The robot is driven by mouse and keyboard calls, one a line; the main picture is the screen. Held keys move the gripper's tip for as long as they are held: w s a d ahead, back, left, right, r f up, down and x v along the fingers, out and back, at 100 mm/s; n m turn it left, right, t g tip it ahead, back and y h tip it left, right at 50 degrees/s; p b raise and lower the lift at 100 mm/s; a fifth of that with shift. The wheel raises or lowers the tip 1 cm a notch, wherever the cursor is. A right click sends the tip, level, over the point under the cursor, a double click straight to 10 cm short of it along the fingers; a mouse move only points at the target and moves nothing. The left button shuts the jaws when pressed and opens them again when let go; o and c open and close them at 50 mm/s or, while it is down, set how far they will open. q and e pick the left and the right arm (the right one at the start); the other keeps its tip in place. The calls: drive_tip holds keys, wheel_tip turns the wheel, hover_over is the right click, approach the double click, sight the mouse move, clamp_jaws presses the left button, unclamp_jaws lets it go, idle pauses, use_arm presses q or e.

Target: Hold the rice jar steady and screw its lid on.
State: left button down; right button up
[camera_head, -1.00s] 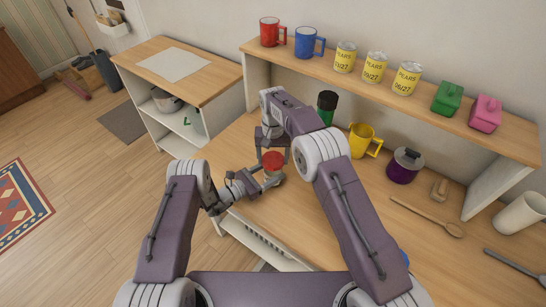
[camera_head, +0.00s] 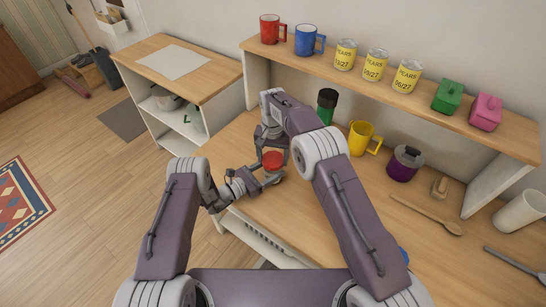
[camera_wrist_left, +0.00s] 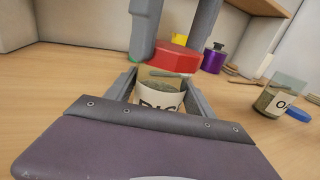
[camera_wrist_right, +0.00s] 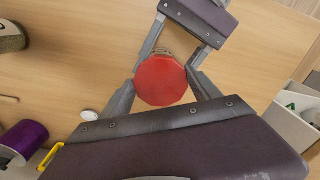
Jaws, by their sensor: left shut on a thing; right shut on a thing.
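The rice jar (camera_wrist_left: 158,98) is a clear jar with a white label whose visible letters read "RIC". It stands upright, and my left gripper (camera_head: 262,183) is shut around its body from the side. The round red lid (camera_head: 272,160) is over the jar's mouth. My right gripper (camera_wrist_right: 161,78) comes down from above and is shut on the lid's rim, also seen in the left wrist view (camera_wrist_left: 172,58). From above the lid hides most of the jar. I cannot tell how far the lid is seated on the thread.
A green jar with a black top (camera_head: 326,106), a yellow mug (camera_head: 362,138) and a purple pot (camera_head: 404,163) stand behind on the counter. A wooden spoon (camera_head: 428,215) lies right. Another labelled jar (camera_wrist_left: 278,98) and its blue lid (camera_wrist_left: 299,115) show in the left wrist view.

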drive_tip(key=m, duration=0.6)
drive_tip(key=shift+a, duration=0.15)
drive_tip(key=m, duration=0.3)
drive_tip(key=shift+w, duration=0.15)
drive_tip(key=m, duration=0.6)
drive_tip(key=shift+w+a+m, duration=0.1)
drive_tip(key=shift+w+m, duration=0.05)
drive_tip(key=shift+m, duration=0.15)
drive_tip(key=m, duration=0.6)
drive_tip(key=shift+w, duration=0.15)
drive_tip(key=m, duration=0.5)
drive_tip(key=o, duration=1.3)
